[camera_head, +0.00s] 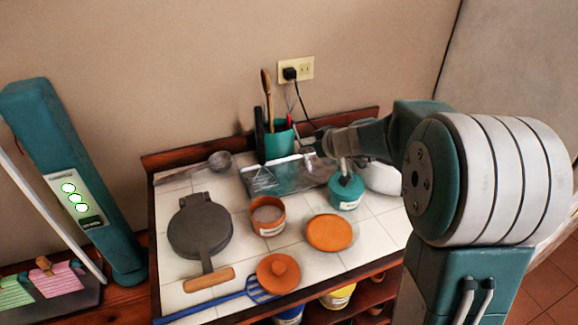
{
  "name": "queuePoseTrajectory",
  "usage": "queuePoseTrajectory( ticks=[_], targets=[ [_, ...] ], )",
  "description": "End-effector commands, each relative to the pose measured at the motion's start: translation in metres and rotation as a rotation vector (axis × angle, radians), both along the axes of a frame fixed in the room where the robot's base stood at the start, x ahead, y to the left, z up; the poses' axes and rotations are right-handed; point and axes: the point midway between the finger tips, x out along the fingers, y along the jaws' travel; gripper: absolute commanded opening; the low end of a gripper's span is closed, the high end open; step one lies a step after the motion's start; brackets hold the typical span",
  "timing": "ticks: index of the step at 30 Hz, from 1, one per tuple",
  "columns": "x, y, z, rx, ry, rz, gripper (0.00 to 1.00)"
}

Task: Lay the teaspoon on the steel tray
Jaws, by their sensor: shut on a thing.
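The steel tray (258,186) is a shiny rectangle at the back middle of the tiled counter, in front of the green utensil holder. My gripper (311,146) is at the tray's back right part, reaching in from the right. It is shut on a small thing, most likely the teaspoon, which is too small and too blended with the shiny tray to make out. I cannot tell whether it touches the tray.
A green holder (278,144) with utensils stands behind the tray. A ladle (218,160) lies left.

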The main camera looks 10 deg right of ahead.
Motion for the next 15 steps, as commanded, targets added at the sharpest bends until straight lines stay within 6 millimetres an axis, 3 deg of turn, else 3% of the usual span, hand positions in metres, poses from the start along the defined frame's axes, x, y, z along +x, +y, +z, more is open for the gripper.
queuePoseTrajectory(
  ticks=[6, 15],
  targets=[
    [0.039, 0.021, -0.028, 0.000, 0.004, 0.003, 0.00],
    [0.068, 0.032, -0.066, 0.003, 0.001, 0.002, 0.00]
  ],
)
